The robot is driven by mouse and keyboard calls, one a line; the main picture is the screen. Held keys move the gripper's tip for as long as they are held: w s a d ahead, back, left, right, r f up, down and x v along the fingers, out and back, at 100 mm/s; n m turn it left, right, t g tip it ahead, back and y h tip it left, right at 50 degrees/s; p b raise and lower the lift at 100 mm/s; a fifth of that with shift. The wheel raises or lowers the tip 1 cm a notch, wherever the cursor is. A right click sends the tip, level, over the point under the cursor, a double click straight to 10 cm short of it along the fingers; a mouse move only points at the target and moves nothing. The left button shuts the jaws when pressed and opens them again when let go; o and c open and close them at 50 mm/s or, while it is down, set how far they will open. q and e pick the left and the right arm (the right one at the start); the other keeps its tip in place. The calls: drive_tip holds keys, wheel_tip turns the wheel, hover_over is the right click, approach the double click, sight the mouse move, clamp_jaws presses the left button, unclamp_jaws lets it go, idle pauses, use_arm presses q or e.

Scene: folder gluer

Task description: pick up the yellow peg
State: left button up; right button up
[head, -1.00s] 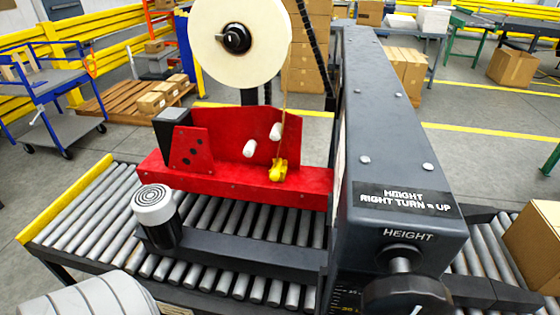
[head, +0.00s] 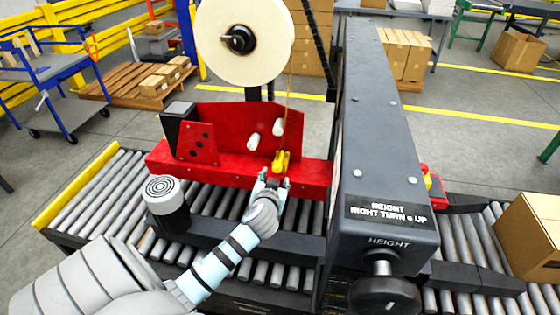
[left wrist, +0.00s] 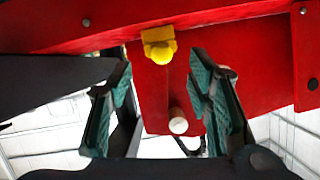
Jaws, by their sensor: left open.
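The yellow peg (head: 281,161) stands on the red bracket (head: 235,125) of the machine, below the large tape roll. In the left wrist view the yellow peg (left wrist: 159,45) shows near the top centre, against the red plate, between the lines of the two fingers. My left gripper (head: 273,178) is just in front of and below the peg in the head view. Its teal-padded fingers (left wrist: 160,95) are apart with nothing between them, and do not appear to touch the peg. My right gripper is not in view.
Two white rollers (head: 253,141) stick out beside the peg. The tape roll (head: 241,40) hangs above. The dark height column (head: 375,130) stands close on the right.

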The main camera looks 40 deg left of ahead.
sight(277, 170)
use_arm(q)
drive_tip(key=x, duration=0.6)
drive_tip(key=shift+w+a+r, duration=0.2)
drive_tip(key=shift+w+a, duration=0.1)
drive_tip(key=shift+w, duration=0.1)
clamp_jaws()
